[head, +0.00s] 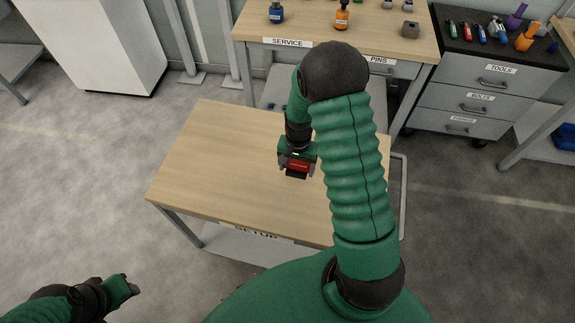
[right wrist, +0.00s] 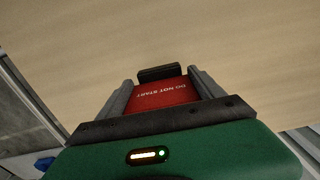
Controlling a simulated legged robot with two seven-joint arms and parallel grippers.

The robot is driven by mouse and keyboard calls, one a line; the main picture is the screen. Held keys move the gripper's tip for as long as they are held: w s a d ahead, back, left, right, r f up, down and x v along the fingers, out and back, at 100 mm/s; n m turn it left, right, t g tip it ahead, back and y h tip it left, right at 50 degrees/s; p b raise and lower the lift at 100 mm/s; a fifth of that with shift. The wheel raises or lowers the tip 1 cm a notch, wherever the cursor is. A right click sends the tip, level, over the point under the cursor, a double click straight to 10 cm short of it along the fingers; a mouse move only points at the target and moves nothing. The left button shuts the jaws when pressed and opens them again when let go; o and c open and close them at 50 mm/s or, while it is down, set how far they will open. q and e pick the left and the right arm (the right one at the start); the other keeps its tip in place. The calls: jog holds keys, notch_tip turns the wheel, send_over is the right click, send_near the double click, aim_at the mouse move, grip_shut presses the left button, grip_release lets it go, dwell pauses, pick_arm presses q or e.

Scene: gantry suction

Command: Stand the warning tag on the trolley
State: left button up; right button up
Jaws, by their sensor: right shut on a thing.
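The warning tag (head: 298,166) is red with a dark base, and in the right wrist view (right wrist: 162,95) it reads "DO NOT START". My right gripper (head: 297,170) is shut on it, with a grey finger on each side. The tag is over the wooden top of the trolley (head: 225,150), which carries a "SETUP" label on its front edge. I cannot tell whether the tag touches the top. My left gripper (head: 130,287) is low at the left, away from the trolley, and seems empty; its fingers are too small to judge.
The trolley top is otherwise bare. Behind it stands a service bench (head: 340,45) with a blue bottle (head: 276,13), an orange bottle (head: 342,17) and a grey block (head: 410,29). A drawer cabinet (head: 465,95) with tools is at the back right. A metal handle (head: 403,195) is on the trolley's right side.

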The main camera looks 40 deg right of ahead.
aim_at(289, 168)
jog(key=w, duration=0.2)
jog(key=shift+w+a+f, duration=0.15)
jog(key=shift+w+a, duration=0.1)
jog(key=shift+w, duration=0.15)
jog(key=shift+w+f+p, duration=0.15)
jog(key=shift+f+p, duration=0.2)
jog(key=shift+f, duration=1.65)
jog(key=o, duration=1.4)
jog(key=shift+r, duration=0.1)
